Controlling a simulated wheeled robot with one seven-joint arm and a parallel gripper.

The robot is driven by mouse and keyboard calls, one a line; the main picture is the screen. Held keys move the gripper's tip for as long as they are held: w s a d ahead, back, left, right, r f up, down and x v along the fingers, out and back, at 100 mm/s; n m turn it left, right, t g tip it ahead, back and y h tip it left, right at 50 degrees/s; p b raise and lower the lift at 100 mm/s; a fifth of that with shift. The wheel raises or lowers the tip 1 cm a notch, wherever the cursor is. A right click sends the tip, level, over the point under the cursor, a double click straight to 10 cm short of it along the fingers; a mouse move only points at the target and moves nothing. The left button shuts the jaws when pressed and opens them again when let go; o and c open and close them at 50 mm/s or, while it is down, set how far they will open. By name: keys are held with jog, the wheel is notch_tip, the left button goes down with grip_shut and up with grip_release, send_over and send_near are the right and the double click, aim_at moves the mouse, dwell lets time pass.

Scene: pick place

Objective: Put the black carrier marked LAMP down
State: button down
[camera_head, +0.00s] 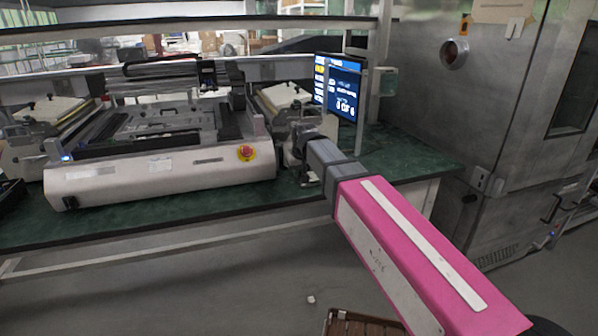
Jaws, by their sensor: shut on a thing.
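My gripper (300,150) is at the end of my pink and white arm, over the green bench top just right of the white machine. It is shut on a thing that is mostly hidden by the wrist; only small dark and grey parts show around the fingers. I take this to be the black carrier, but no LAMP marking can be read. I cannot tell whether it touches the bench.
The white machine (165,172) with a red button (246,153) fills the bench's left and middle. A lit screen (338,90) stands behind my gripper. The green bench top (400,158) is clear to the right, beside a large metal cabinet (425,95). A brown slatted object (362,325) is on the floor.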

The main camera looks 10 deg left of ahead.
jog(key=c, duration=1.1)
grip_release()
jog(key=v, duration=1.2)
